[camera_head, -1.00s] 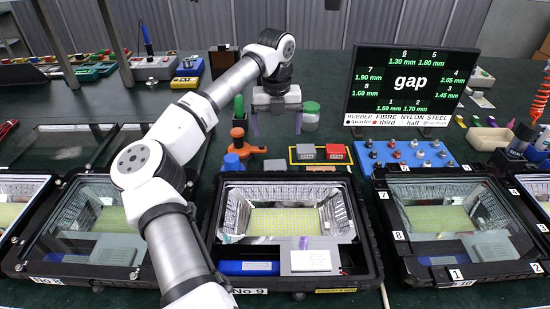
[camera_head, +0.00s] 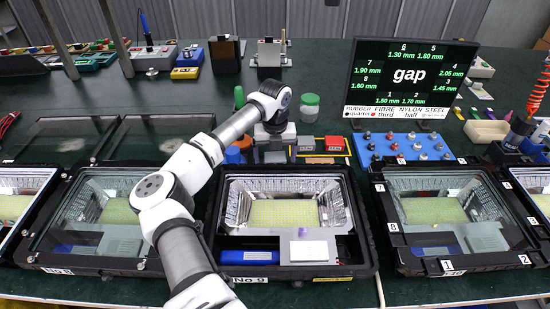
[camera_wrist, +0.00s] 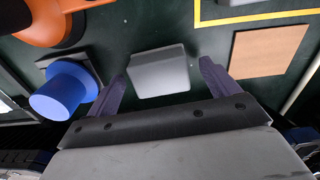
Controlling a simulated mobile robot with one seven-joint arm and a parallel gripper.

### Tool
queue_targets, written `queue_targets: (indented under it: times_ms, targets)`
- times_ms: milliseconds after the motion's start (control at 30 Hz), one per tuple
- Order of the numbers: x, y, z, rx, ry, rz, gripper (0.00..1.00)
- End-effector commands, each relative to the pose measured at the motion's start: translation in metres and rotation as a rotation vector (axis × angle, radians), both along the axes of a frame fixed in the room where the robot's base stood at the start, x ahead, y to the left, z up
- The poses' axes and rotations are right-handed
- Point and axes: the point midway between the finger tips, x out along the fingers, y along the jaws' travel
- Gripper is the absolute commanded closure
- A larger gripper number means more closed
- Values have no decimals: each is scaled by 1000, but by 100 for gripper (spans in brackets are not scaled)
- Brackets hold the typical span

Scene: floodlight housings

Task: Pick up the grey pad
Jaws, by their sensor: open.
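The grey pad (camera_wrist: 160,72) is a small flat-topped grey block on the dark green table. In the wrist view it lies between the two purple fingers of my gripper (camera_wrist: 163,77), with a gap on each side. It extends past the fingertips toward the top of the picture. In the head view the grey pad (camera_head: 275,157) shows behind the open No 9 housing, below my gripper (camera_head: 275,150). My gripper is open and empty. Its height above the pad is hard to tell.
A blue knob (camera_wrist: 64,92) and an orange part (camera_wrist: 48,20) stand left of the pad. A brown pad (camera_wrist: 268,50) lies to the right, near a yellow outline (camera_wrist: 245,15). The No 9 housing (camera_head: 300,271) is in front.

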Motion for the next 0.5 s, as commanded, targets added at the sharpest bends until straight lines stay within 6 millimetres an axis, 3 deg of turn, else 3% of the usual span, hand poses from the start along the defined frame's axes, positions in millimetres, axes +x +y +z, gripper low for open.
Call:
queue_targets:
  times_ms: [300, 500]
  targets:
    - [0, 0, -7, 0, 0, 0, 13]
    - [0, 0, -7, 0, 0, 0, 39]
